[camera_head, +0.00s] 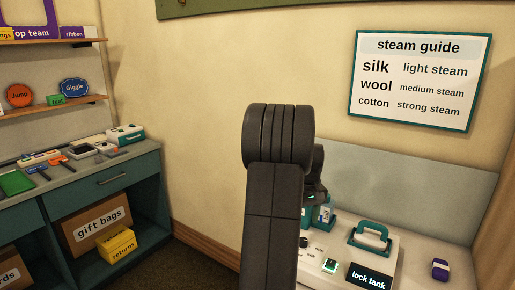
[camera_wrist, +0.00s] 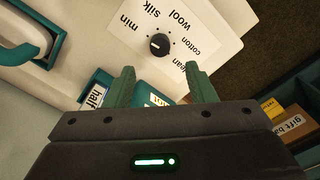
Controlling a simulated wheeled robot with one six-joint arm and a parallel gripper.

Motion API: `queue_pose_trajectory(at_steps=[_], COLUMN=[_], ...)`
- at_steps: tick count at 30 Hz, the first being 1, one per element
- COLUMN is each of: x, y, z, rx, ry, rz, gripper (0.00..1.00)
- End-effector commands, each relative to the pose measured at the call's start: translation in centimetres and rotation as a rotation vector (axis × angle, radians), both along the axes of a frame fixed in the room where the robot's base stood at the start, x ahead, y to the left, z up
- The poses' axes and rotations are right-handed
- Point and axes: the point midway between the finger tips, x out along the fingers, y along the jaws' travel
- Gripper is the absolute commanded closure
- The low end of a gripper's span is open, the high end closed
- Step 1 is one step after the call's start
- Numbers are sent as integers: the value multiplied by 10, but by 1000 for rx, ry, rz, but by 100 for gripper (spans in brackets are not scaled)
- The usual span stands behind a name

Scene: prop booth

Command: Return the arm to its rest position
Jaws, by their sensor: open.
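My gripper (camera_wrist: 162,85) is open in the wrist view, with its two green fingers apart and nothing held between them. Beyond the fingertips is a cream steamer unit (camera_wrist: 95,72) with a black dial (camera_wrist: 159,44) ringed by words such as min, silk, wool and cotton. In the head view my dark arm rises in the middle and hides part of the unit; the gripper's fingers cannot be made out there. The steamer unit (camera_head: 335,248) stands on the right-hand counter, with a teal handle (camera_head: 372,236) and a "lock tank" label (camera_head: 370,276).
A purple and white item (camera_head: 440,268) lies on the counter right of the unit. A steam guide sign (camera_head: 418,82) hangs above. At left, a teal cabinet (camera_head: 110,178) holds small tools on top and a gift bags box (camera_head: 95,222) below. Open wall lies between.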

Motion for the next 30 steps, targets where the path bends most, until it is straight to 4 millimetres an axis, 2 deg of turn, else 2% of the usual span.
queue_pose_trajectory(at_steps=[6,12,18,30], x=[-1,-1,0,0], y=[0,0,0,0], z=[-43,-71,-81,-77], rx=[1,0,0,0], ry=[4,3,0,-1], rz=[0,0,-1,-7], gripper=[50,50,50,50])
